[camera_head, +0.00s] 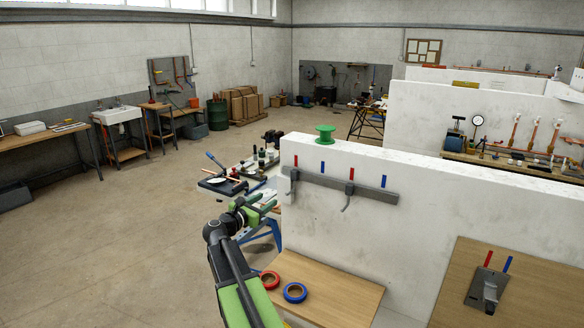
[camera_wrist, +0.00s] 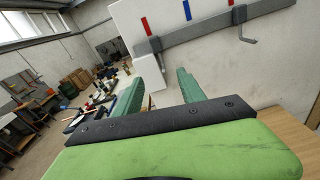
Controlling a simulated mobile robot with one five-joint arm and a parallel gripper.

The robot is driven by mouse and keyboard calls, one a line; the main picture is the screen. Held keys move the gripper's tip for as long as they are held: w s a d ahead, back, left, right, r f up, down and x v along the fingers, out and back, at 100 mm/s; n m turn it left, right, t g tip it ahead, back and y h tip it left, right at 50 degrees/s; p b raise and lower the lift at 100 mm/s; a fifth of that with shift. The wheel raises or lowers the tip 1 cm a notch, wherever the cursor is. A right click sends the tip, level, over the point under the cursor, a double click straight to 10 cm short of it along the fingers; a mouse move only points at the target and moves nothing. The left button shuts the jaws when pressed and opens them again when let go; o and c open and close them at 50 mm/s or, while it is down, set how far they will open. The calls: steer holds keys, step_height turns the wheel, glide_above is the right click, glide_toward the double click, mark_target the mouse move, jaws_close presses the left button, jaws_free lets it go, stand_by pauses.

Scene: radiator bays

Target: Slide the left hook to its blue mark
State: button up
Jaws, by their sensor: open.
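A grey rail (camera_head: 372,193) runs along the white wall and carries two dark hooks. The left hook (camera_head: 294,176) sits near the rail's left end, under a red mark (camera_head: 296,160). Its blue mark (camera_head: 325,168) is to its right, with bare rail between. The right hook (camera_head: 349,190) sits under a second red mark. In the wrist view the left hook (camera_wrist: 155,46) is just above and beyond my fingertips, left of its blue mark (camera_wrist: 187,10). My gripper (camera_head: 263,206) is open and empty, below and left of the left hook, apart from it; its fingers (camera_wrist: 158,84) stand apart.
A green spool (camera_head: 325,134) stands on the wall top. Red tape (camera_head: 270,280) and blue tape (camera_head: 295,292) lie on the wooden bench (camera_head: 335,295) below. A cluttered blue-legged stand (camera_head: 260,222) is behind my gripper. The wall face between the rail and bench is clear.

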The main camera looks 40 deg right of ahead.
mark_target(293, 176)
steer(key=shift+n+t+h, duration=0.3)
steer(key=shift+n, duration=0.4)
steer(key=x, duration=0.6)
steer(key=r+x, duration=0.1)
steer(key=x, duration=0.5)
steer(key=r+x, duration=0.1)
steer(key=x, duration=0.5)
steer(key=shift+w+d, duration=0.1)
steer(key=shift+d, duration=0.2)
jaws_close()
